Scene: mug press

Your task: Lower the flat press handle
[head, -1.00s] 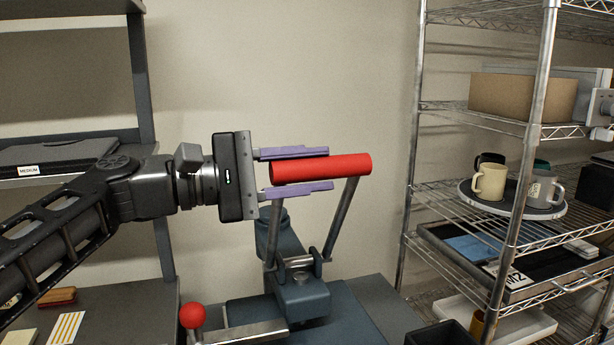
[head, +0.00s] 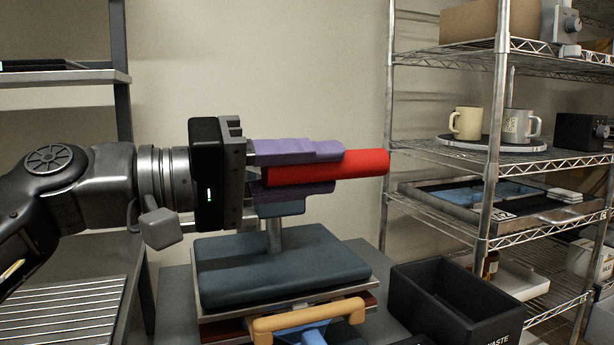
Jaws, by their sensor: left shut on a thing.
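The press handle's red grip (head: 362,164) lies level, above the flat press's dark blue-grey padded plate (head: 285,265). My left gripper (head: 297,166) reaches in from the left, with one purple finger above the red grip and the other below it. It is shut on the grip, whose right end sticks out past the fingertips. The handle's side arms are mostly hidden by my gripper. My right gripper is not in view.
A tan curved handle (head: 308,318) and a blue part show in front of the plate. A black waste bin (head: 455,300) stands to the right. A wire rack at right holds a cream mug (head: 466,123) and a grey mug (head: 520,124) on a tray.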

